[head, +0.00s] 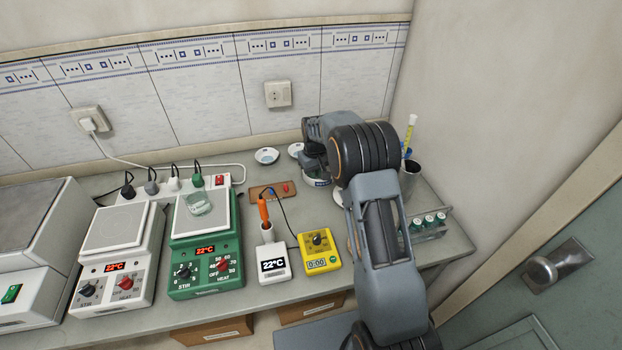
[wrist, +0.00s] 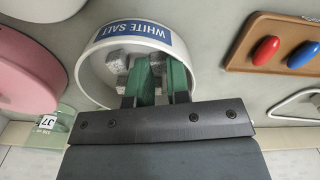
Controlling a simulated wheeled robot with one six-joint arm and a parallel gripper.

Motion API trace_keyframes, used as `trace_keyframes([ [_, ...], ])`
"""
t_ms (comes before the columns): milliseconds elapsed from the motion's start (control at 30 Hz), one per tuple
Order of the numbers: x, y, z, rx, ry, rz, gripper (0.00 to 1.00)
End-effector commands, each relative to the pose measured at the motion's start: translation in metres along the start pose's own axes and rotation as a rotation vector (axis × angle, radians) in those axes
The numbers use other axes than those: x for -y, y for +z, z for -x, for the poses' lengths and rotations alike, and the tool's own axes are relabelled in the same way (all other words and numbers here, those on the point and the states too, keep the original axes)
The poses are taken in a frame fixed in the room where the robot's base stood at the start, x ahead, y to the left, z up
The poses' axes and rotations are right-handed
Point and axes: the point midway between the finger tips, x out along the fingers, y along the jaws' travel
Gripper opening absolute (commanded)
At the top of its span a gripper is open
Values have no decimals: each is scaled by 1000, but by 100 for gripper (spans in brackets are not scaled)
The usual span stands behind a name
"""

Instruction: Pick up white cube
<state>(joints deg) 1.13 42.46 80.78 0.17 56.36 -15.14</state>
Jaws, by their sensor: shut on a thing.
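A white bowl labelled WHITE SALT (wrist: 110,38) holds several pale grey-white cubes (wrist: 116,58). In the head view the bowl (head: 318,183) stands near the back of the bench, mostly hidden by my arm. My gripper (wrist: 158,70) reaches down into the bowl with its green fingers, and it is shut on one white cube (wrist: 157,59), partly hidden between the fingertips. I cannot tell whether this cube is clear of the bowl's bottom.
A brown tray (head: 262,192) with a red and a blue piece lies left of the bowl. A small white dish (head: 267,156) stands behind. A vial rack (head: 427,226) stands at right.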

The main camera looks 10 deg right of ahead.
Motion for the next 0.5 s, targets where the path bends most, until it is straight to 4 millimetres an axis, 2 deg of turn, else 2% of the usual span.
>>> trace_keyframes([
  [33, -2, 5, -10, 18, 0, -1, 0],
  [267, -4, 5, -7, 18, 1, -1, 0],
  [367, -3, 4, -1, 16, 2, 0, 0],
  [500, -1, 2, 18, 12, 2, 3, 0],
])
